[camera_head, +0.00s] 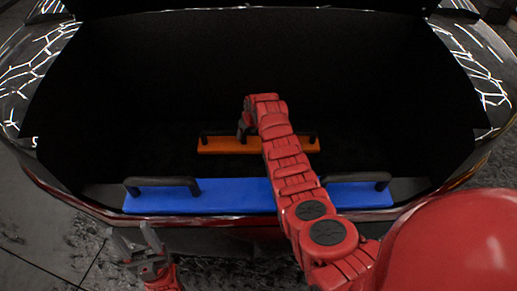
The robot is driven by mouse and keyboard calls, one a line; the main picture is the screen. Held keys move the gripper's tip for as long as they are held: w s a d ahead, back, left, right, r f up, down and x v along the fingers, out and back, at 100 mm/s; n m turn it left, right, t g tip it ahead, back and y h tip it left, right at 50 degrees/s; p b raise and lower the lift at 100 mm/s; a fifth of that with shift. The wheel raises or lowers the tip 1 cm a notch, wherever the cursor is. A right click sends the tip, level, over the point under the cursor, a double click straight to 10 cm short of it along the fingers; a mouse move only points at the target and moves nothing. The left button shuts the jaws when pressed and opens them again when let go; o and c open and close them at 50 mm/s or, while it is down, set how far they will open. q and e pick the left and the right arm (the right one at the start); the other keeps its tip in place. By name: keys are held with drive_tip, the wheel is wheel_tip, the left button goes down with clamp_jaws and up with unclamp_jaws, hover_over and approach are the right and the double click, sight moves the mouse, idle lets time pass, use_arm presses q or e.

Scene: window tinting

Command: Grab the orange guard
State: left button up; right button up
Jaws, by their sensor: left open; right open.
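The orange guard (229,146) lies inside the dark car trunk, a long bar with black handles at its ends; its middle is partly hidden behind my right arm. My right arm reaches into the trunk, and my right gripper (244,128) is at the upper edge of the orange guard, between its handles. It is open; I cannot tell whether it touches the guard. My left gripper (138,243) is open and empty, low at the left, outside the trunk.
A blue guard (220,198) with black handles lies along the trunk's front edge, partly covered by my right arm. The trunk side walls and the car's rear body (40,70) bound the space. The floor (40,235) at the lower left is clear.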

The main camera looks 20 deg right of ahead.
sight(245, 136)
drive_tip(key=shift+w+f+b, duration=0.25)
drive_tip(key=shift+f+b, duration=0.1)
drive_tip(key=shift+f, duration=0.3)
drive_tip(key=b+x, duration=0.5)
drive_tip(key=b, duration=0.1)
drive_tip(key=shift+a+b, duration=0.1)
drive_tip(key=shift+b, duration=0.25)
drive_tip(key=shift+r, duration=0.2)
drive_tip(key=shift+c, duration=0.3)
clamp_jaws()
